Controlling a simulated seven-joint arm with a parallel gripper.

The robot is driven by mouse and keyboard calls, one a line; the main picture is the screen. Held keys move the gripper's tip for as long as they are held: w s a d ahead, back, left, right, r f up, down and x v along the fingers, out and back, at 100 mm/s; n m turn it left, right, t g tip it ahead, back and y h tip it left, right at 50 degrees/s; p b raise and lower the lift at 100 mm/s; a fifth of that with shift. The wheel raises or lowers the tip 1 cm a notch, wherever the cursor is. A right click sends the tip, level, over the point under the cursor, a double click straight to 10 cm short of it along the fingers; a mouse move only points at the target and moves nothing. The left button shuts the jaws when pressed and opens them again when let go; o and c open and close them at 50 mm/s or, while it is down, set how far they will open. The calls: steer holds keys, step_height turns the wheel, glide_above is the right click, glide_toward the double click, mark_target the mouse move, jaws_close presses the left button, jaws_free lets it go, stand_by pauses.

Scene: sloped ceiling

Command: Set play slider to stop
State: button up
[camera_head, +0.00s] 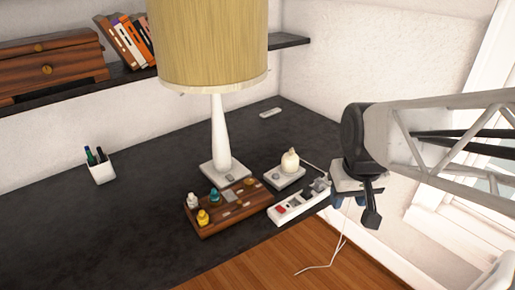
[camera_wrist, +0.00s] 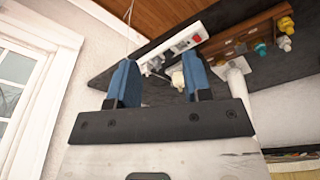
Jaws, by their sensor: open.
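My gripper (camera_head: 348,201) is at the right of the head view, beyond the desk's right edge and beside the white power strip (camera_head: 298,205). In the wrist view its two blue fingers (camera_wrist: 160,80) stand wide apart with nothing held between them. The strip has a red switch and plugs at its right end, and also shows beyond the fingers in the wrist view (camera_wrist: 182,45). I cannot make out a slider marked play or stop. A wooden board (camera_head: 236,213) carries small bottles and pale tiles. A small white base (camera_head: 285,178) holds a cream rounded object. Their details are too small to read.
A lamp with a yellow shade (camera_head: 210,45) stands behind the board. A white pen cup (camera_head: 102,170) is at left, and a small white flat item (camera_head: 270,113) lies at the back. A shelf (camera_head: 125,75) holds books. The dark desk (camera_head: 110,230) is clear at front left.

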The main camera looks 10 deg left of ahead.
steer(key=w+a+f+n+g, duration=0.1)
steer(key=w+a+f+n, duration=0.4)
steer(key=w+a, duration=0.75)
steer(key=n, duration=0.2)
glide_above(239, 201)
steer(key=shift+g, duration=0.4)
steer(key=f, duration=1.2)
steer(key=shift+s+d, duration=0.2)
steer(key=shift+d, duration=0.15)
steer(key=shift+w+a+f+n, duration=0.15)
steer(key=shift+a+f+n, duration=0.15)
steer(key=shift+a, duration=0.1)
steer(key=shift+f, duration=3.95)
jaws_close()
